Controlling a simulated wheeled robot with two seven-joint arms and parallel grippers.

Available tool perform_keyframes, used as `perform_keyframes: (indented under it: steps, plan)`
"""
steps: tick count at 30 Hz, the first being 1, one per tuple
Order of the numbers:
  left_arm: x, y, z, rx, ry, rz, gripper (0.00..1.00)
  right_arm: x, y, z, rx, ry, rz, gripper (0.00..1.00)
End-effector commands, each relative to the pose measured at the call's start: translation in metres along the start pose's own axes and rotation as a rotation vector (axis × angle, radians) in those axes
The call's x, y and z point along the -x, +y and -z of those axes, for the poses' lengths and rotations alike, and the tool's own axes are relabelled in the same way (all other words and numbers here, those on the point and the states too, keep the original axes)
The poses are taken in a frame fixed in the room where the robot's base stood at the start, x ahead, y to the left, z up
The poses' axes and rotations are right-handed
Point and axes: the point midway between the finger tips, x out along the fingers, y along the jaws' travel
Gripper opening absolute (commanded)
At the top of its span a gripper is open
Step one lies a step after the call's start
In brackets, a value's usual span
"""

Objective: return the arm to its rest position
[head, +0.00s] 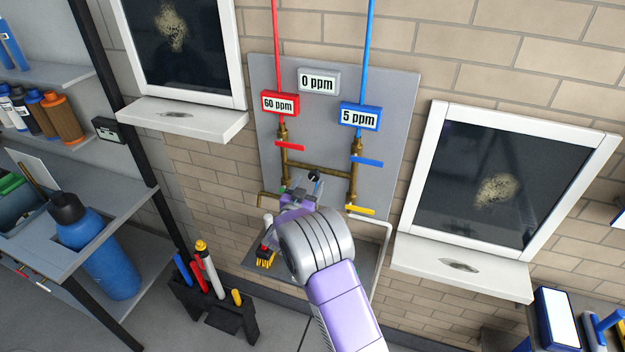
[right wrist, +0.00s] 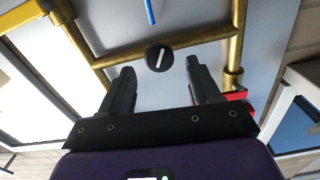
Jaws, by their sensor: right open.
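My right arm (head: 340,305) reaches up from the bottom of the head view to the grey pipe panel on the wall. My right gripper (right wrist: 158,82) is open, with its two dark fingers apart and nothing between them in the right wrist view. Beyond the fingertips is a round black knob with a white mark (right wrist: 158,59), in front of the brass pipes (right wrist: 165,47). The knob also shows in the head view (head: 314,176), just above my purple wrist. In the head view my wrist hides part of the lower panel and the shelf below. My left gripper is not in view.
The panel (head: 395,105) carries a red 60 ppm display (head: 280,103), a blue 5 ppm display (head: 360,116) and a grey 0 ppm display (head: 318,81). Framed dark windows with sills flank it. A black rack of tubes (head: 228,322) stands lower left. Shelving with a blue bottle (head: 108,262) is left.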

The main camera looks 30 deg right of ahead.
Motion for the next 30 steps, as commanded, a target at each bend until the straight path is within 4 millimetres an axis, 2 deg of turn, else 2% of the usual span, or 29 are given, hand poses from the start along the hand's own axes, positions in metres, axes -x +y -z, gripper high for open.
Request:
perform_keyframes:
  steps: [3,7,23,26,29,30]
  plan:
    - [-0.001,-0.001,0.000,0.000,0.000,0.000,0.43,0.016,0.000,-0.001,0.000,-0.001,0.000,0.62]
    - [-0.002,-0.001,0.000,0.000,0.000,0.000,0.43,0.025,0.000,0.000,-0.001,-0.001,0.000,0.62]
    - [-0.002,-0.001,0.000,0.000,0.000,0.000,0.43,0.026,0.000,-0.002,0.002,-0.005,0.001,0.62]
    - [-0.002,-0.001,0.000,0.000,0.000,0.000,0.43,0.029,0.001,-0.021,0.021,-0.051,0.029,0.62]
    - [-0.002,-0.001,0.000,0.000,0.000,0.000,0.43,0.040,0.002,-0.068,0.062,-0.171,0.101,0.62]
    - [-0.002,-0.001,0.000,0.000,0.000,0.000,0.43,0.049,0.004,-0.093,0.082,-0.240,0.138,0.62]
